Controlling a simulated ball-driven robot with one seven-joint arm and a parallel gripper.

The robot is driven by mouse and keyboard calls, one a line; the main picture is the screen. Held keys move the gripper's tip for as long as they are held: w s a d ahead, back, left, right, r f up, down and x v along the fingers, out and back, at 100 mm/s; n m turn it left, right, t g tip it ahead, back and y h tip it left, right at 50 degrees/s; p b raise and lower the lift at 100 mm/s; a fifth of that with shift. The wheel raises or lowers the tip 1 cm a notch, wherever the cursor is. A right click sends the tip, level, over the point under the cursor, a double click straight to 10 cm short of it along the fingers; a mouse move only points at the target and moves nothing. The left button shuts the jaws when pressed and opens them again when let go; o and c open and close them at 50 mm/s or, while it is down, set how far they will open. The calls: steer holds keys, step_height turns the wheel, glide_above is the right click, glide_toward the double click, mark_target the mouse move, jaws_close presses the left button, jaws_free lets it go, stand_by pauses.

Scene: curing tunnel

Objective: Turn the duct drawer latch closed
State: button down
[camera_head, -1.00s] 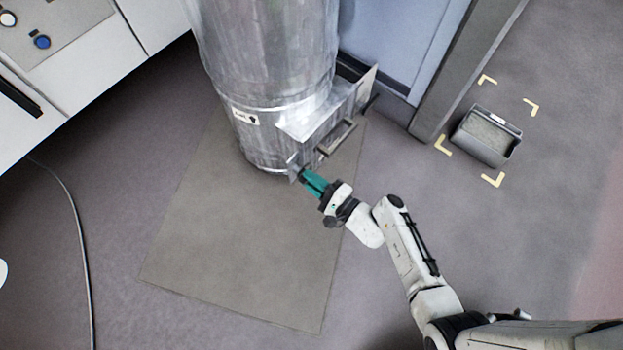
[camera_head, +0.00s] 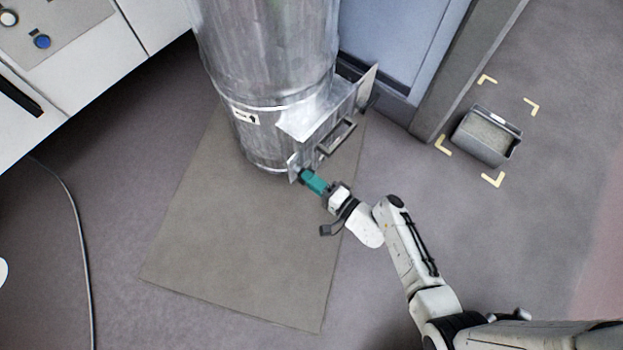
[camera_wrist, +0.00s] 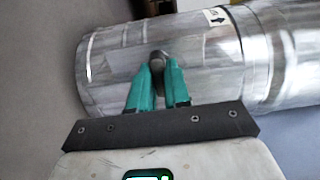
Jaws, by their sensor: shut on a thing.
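The metal duct (camera_head: 265,60) stands upright with a box-like drawer housing on its lower right side, and the drawer's handle (camera_head: 337,137) faces right. My gripper (camera_head: 306,176) has teal fingers and reaches the near lower end of the drawer front. In the wrist view my gripper (camera_wrist: 160,75) has its fingertips closed around a small dark latch (camera_wrist: 158,57) against the shiny metal. The fingers hide most of the latch, so its exact angle cannot be told.
A grey bin (camera_head: 487,136) stands on the floor at right within yellow corner marks. A grey post (camera_head: 440,105) and blue panel are behind the duct. A flat mat (camera_head: 240,240) lies below. A white cabinet (camera_head: 80,60) is at upper left, with a cable on the floor.

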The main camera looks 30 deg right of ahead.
steer(key=shift+f, duration=0.1)
steer(key=c, duration=1.1)
jaws_free()
steer(key=p+v, duration=0.2)
steer(key=v, duration=0.9)
steer(key=shift+p, duration=0.3)
steer(key=shift+w+a, duration=0.1)
